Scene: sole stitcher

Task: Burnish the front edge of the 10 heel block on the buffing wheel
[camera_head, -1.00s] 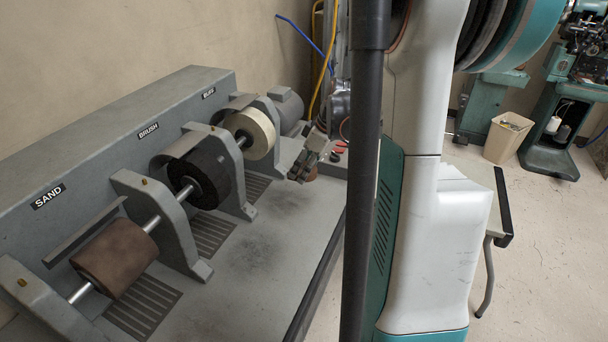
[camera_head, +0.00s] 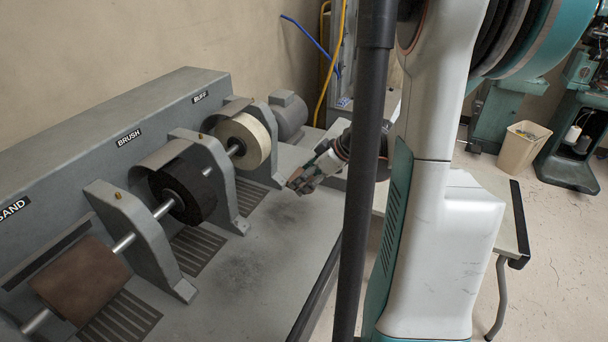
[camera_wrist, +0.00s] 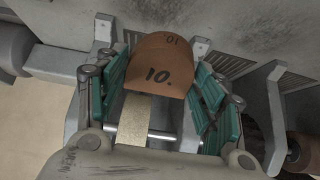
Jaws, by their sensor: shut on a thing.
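The brown heel block (camera_wrist: 158,68), marked "10." in black, sits between the teal finger pads of my gripper (camera_wrist: 163,88) in the wrist view. My gripper is shut on it. In the head view my gripper (camera_head: 300,182) is above the bench bed, right of and in front of the cream buffing wheel (camera_head: 243,142); the block is hard to make out there. In the wrist view the buffing wheel (camera_wrist: 133,121) shows as a pale strip below the block. I cannot tell the exact gap, but the head view shows the gripper apart from the wheel.
On the same shaft stand the black brush wheel (camera_head: 187,190) and the brown sanding drum (camera_head: 80,282), with grey bearing brackets (camera_head: 140,240) between. A grey motor (camera_head: 289,114) is at the far end. The bench bed in front is clear. A bin (camera_head: 523,147) stands on the floor.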

